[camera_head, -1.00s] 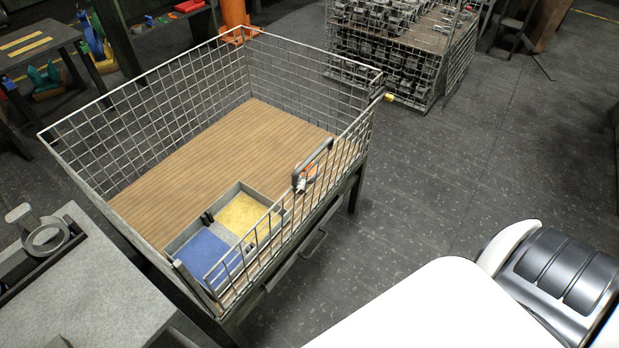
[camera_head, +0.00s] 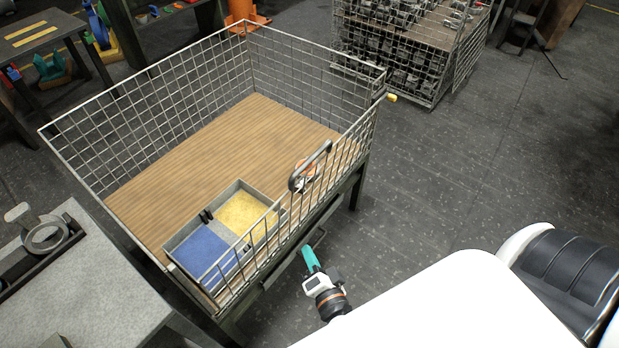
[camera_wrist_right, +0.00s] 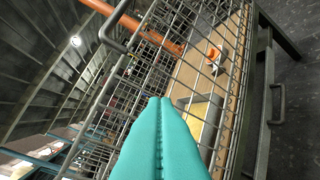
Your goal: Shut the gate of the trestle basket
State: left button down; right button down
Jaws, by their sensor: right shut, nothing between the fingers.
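The wire-mesh trestle basket (camera_head: 115,90) stands in the middle of the head view, with a wooden floor. Its gate (camera_head: 263,252) is the mesh panel along the near right side, with a dark bar handle (camera_head: 311,166) by its upper edge. The panel stands roughly upright; I cannot tell whether it is fully closed. My right gripper (camera_head: 308,251) has teal fingers, shut and empty, just outside this side and apart from the handle in the head view. In the right wrist view the teal fingers (camera_wrist_right: 161,102) point at the mesh. My left gripper is not in view.
A divided tray with blue and yellow compartments (camera_head: 240,186) sits inside the basket. An orange and white part (camera_head: 305,177) is near the handle. A yellow-tipped rod (camera_head: 391,97) sticks out at the far corner. A grey table (camera_head: 95,290) stands left; floor is free on the right.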

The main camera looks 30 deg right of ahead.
jog(key=d+r+m+h, duration=0.4)
jog(key=r+m, duration=0.4)
jog(key=r, duration=0.3)
jog(key=p, duration=0.2)
send_near(303, 171)
jog(key=d+x, duration=0.1)
jog(key=x, duration=0.4)
jog(key=shift+w+a+f+h, duration=0.1)
jog(key=shift+w+a+h, duration=0.25)
jog(key=shift+w, duration=0.1)
jog(key=w, duration=0.1)
jog(key=w+a+p, duration=0.1)
jog(key=w+r, duration=0.1)
jog(key=w, duration=0.1)
jog(key=shift+a, duration=0.35)
jog(key=shift+r, duration=0.1)
